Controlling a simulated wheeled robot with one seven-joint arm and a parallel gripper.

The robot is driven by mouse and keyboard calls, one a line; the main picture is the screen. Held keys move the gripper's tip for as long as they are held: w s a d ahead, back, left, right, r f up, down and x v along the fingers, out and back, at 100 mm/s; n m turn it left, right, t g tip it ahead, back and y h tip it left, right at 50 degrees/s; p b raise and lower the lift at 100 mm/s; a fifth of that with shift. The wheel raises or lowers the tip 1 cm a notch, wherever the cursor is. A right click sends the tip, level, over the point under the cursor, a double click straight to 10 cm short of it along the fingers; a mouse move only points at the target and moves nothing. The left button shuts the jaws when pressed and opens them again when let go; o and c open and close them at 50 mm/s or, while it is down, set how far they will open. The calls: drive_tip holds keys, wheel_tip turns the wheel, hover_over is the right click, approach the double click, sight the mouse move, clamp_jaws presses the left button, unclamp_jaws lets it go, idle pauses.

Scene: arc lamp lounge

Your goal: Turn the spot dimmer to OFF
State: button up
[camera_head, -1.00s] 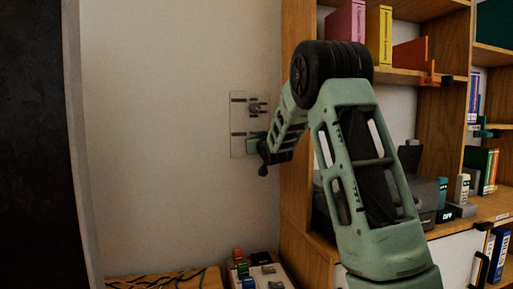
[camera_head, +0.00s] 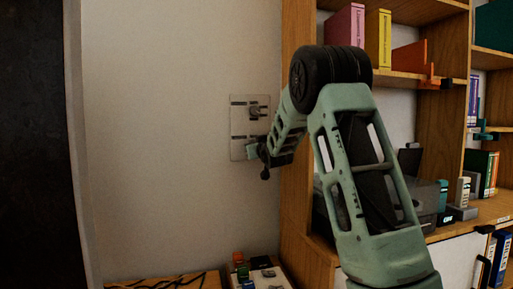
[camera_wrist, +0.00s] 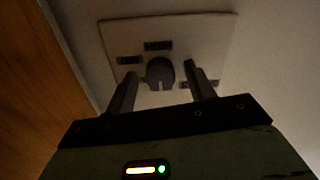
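A pale wall plate (camera_head: 237,128) is fixed to the wall left of the bookcase. It carries an upper knob (camera_head: 255,112) with dark label strips, and a lower part that my arm partly hides. My gripper (camera_head: 250,151) is at the plate's lower part. In the wrist view the plate (camera_wrist: 205,40) fills the top, and a dark round knob (camera_wrist: 160,71) with a notch sits between my gripper's two fingers (camera_wrist: 160,80). The fingers are apart, with a gap on each side of the knob. The labels are too blurred to read, and I cannot tell which one the knob points to.
The wooden bookcase side (camera_head: 295,190) stands close to the right of the plate. Shelves with books (camera_head: 378,38) lie behind my arm. Below is a low wooden surface (camera_head: 170,281) with cables and a tray of small coloured things (camera_head: 262,270). The wall left of the plate is bare.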

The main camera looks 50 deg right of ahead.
drive_tip(key=v, duration=1.7)
drive_tip(key=shift+s, duration=0.2)
drive_tip(key=shift+a, duration=0.1)
